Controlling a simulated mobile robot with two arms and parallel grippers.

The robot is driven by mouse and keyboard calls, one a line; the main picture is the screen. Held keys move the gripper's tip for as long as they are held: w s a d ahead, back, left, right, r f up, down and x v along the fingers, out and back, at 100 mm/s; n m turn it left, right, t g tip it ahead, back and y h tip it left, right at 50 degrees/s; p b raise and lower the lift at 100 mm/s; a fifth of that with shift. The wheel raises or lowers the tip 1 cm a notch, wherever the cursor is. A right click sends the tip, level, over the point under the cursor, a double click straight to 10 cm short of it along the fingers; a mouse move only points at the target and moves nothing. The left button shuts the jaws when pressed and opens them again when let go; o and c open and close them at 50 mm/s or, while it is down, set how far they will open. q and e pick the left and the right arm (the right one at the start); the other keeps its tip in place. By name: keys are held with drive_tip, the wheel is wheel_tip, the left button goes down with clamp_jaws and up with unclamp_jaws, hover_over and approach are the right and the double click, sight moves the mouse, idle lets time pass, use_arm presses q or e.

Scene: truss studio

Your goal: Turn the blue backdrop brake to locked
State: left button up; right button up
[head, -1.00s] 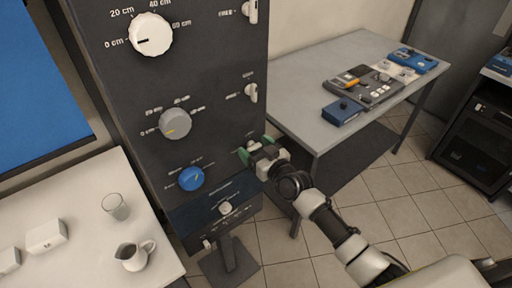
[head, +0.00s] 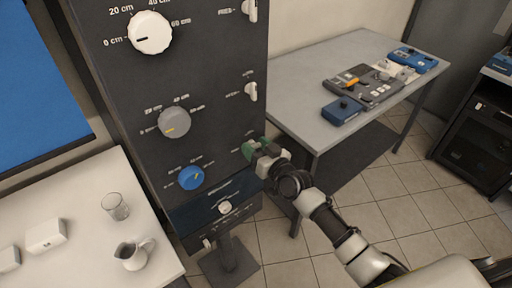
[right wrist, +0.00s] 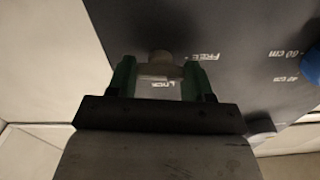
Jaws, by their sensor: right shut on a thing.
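The dark control panel (head: 140,85) carries the blue knob (head: 191,178) low down. The blue row's brake lever, a pale bar on a round hub (right wrist: 159,61), shows in the right wrist view between my green fingertips. FREE (right wrist: 203,56) is printed to the right of the hub and LOCK (right wrist: 161,84) just below the bar. My right gripper (head: 257,148) is shut on this lever at the panel's right edge; it also shows in the right wrist view (right wrist: 160,78). In the head view, the gripper hides the lever. My left gripper is out of view.
Above are a grey knob (head: 174,122), a white knob (head: 150,32) and two similar levers (head: 251,91) (head: 250,10). A grey table (head: 300,105) with consoles stands right, close to my right arm. A white table (head: 75,258) with a glass (head: 115,206) and pitcher (head: 133,254) stands left.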

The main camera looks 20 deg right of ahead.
drive_tip(key=m, duration=0.4)
drive_tip(key=shift+d+m, duration=0.1)
drive_tip(key=shift+m, duration=0.2)
drive_tip(key=m+b, duration=0.1)
drive_tip(key=m, duration=0.2)
drive_tip(key=shift+f+m, duration=0.1)
drive_tip(key=shift+m, duration=0.2)
drive_tip(key=m, duration=0.3)
drive_tip(key=shift+m, duration=0.3)
drive_tip(key=shift+d+f+m, duration=0.1)
drive_tip(key=shift+f+m, duration=0.05)
drive_tip(key=shift+m, duration=1.85)
drive_tip(key=o, duration=0.9)
drive_tip(key=shift+o, duration=0.2)
